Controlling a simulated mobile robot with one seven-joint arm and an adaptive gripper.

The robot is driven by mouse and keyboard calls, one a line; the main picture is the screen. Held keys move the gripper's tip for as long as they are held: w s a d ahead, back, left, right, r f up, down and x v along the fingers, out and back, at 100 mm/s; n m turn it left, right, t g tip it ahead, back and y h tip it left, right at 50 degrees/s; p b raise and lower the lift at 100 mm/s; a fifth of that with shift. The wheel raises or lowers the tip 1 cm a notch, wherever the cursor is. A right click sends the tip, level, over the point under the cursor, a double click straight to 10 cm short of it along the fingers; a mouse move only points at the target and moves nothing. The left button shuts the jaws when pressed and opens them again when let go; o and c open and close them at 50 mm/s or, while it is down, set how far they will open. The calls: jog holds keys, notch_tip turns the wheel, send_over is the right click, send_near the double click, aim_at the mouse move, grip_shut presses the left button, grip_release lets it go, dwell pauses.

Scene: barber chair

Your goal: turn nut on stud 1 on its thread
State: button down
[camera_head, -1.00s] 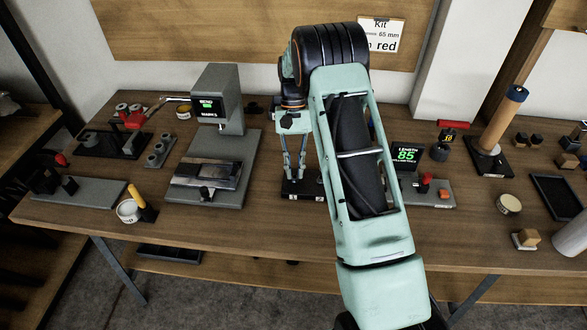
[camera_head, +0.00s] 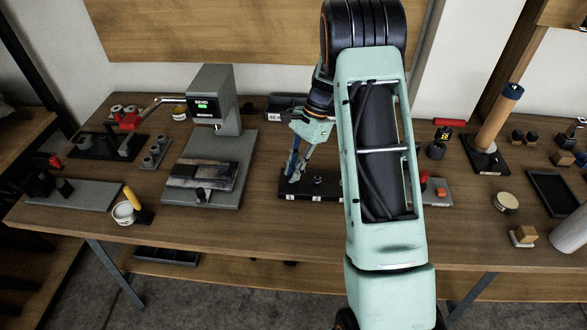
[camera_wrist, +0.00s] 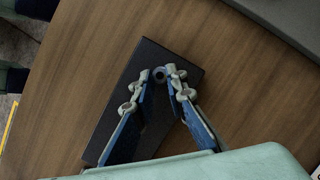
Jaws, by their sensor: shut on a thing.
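My gripper (camera_head: 292,178) points down at the left end of a dark stud plate (camera_head: 322,195). Its fingers are shut on a small dark round piece with a hole or stud at its centre, apparently the nut (camera_wrist: 159,74), shown between the fingertips in the wrist view. The label at that end of the plate seems to read 1. A second stud (camera_head: 318,180) stands to the right of my gripper. My arm covers the plate's right end. The thread under the nut is hidden, so its height on the stud is unclear.
A grey press with a display (camera_head: 213,100) stands left of the plate. A grey block with a red knob (camera_head: 437,190) lies to the right, partly behind my arm. Bare wooden tabletop (camera_head: 262,205) lies around the plate.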

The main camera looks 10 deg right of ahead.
jog(key=m, duration=0.1)
jog(key=m+t, duration=0.1)
jog(key=m, duration=0.1)
jog(key=shift+s+m+y, duration=0.25)
jog(key=shift+m+y, duration=0.05)
jog(key=shift+m, duration=0.1)
jog(key=m+t, duration=0.1)
jog(key=m, duration=0.2)
jog(key=shift+s+t, duration=0.2)
jog(key=shift+t, duration=0.2)
jog(key=c, duration=1.9)
grip_release()
jog(key=shift+w, duration=0.1)
jog(key=v, duration=1.2)
